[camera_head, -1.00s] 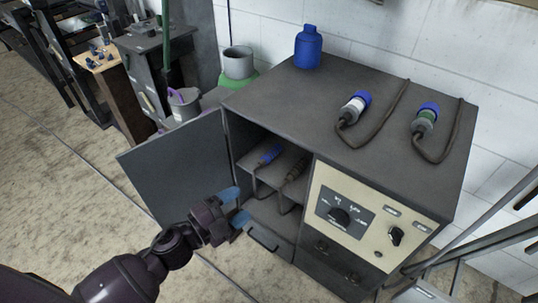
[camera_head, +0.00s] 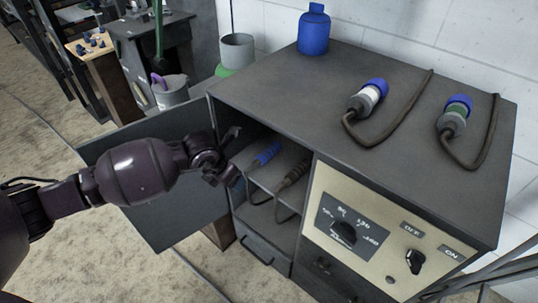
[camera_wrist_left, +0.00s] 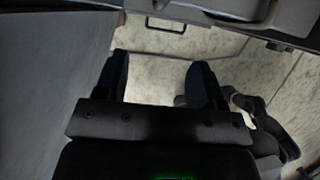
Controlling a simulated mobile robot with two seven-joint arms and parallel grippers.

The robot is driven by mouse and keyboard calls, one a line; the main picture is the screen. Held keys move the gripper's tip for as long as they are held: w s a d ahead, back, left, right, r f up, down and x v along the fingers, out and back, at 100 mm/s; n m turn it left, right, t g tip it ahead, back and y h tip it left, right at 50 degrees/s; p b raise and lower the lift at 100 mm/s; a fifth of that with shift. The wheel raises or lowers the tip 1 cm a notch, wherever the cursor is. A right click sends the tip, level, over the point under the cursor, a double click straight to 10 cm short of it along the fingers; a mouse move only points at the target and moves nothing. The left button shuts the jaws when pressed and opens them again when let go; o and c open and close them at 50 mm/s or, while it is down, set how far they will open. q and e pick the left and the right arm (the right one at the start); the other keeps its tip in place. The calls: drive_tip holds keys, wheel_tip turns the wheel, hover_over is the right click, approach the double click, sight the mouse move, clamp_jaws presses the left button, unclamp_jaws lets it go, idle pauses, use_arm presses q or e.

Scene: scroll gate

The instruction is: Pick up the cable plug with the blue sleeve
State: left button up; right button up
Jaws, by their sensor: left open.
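The cable plug with the blue sleeve (camera_head: 266,155) lies on the upper shelf inside the open cabinet (camera_head: 310,100), its cable hanging down at the front. A second plug with a dark sleeve (camera_head: 296,172) lies to its right on the same shelf. My left gripper (camera_head: 235,157) is open and empty at the cabinet opening, just left of the blue-sleeved plug and apart from it. In the left wrist view its two fingers (camera_wrist_left: 160,68) are spread, with floor between them and no plug visible. My right gripper is not in view.
The open cabinet door (camera_head: 110,160) stands left of the opening, behind my left arm. Two more cabled plugs (camera_head: 368,97) (camera_head: 454,116) and a blue bottle (camera_head: 314,30) are on the cabinet top. A control panel (camera_head: 365,230) is right of the opening, a drawer (camera_head: 262,250) below it.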

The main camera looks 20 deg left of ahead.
sight(261, 156)
use_arm(q)
drive_tip(key=w, duration=0.2)
drive_tip(key=w+d+b, duration=0.1)
drive_tip(key=w, duration=0.1)
drive_tip(key=w+d+b, duration=0.1)
drive_tip(key=w, duration=0.2)
drive_tip(key=shift+d+f, duration=0.15)
drive_tip(key=shift+w+d+b, duration=0.3)
drive_tip(key=shift+w+b, duration=0.1)
drive_tip(key=shift+w, duration=0.55)
drive_tip(key=w+f+b, duration=0.1)
drive_tip(key=w+d, duration=0.1)
drive_tip(key=w, duration=0.1)
drive_tip(key=shift+d+f+b, duration=0.1)
drive_tip(key=shift+f+b, duration=0.3)
drive_tip(key=shift+w+f, duration=0.25)
drive_tip(key=shift+f, duration=0.15)
drive_tip(key=shift+r, duration=0.15)
clamp_jaws()
